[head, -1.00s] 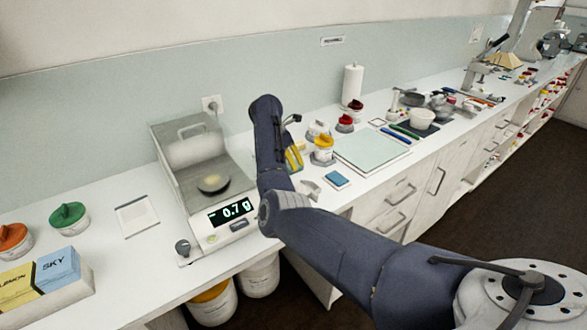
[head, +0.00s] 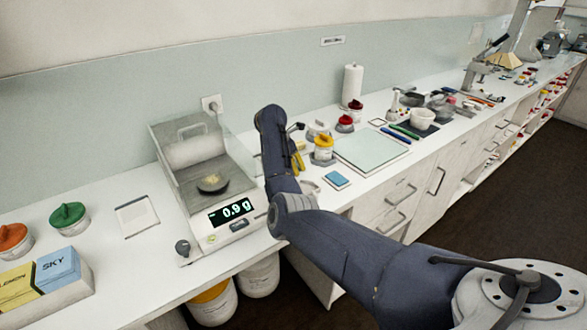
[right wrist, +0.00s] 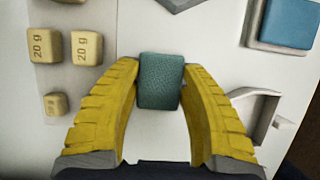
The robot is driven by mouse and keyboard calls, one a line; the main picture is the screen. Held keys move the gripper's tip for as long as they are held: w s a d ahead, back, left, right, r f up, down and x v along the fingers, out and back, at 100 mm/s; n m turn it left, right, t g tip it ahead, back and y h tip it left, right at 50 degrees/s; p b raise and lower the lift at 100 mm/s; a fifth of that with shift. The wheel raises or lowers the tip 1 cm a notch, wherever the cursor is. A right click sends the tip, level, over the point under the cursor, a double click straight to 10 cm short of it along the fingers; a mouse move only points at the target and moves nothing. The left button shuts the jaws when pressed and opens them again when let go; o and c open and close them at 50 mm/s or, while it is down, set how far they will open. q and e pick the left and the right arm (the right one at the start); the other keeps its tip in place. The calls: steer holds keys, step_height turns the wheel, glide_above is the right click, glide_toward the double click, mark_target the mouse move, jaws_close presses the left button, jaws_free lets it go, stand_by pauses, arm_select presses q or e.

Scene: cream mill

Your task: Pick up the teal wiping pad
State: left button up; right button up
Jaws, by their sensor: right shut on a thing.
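The teal wiping pad (right wrist: 160,80) shows in the right wrist view as a small, textured, dark teal block. My right gripper (right wrist: 160,70) is shut on it, with one yellow finger against each side. In the head view my right gripper (head: 298,160) is mostly hidden behind my own dark arm, with a bit of yellow finger showing. I cannot make out the pad in that view. Whether the pad touches the counter is unclear. My left gripper is not in view.
Tan 20 g blocks (right wrist: 86,48) lie left of the pad. A blue square in a pale frame (head: 336,179) lies to the right. The balance (head: 219,195) reads 0.9 g and holds a small dish. A pale board (head: 372,148) lies farther right on the counter.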

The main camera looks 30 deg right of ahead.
steer(key=shift+r, duration=0.1)
step_height(320, 180, up, 20)
stand_by(0.9)
steer(key=shift+o, duration=1.2)
steer(key=c, duration=0.6)
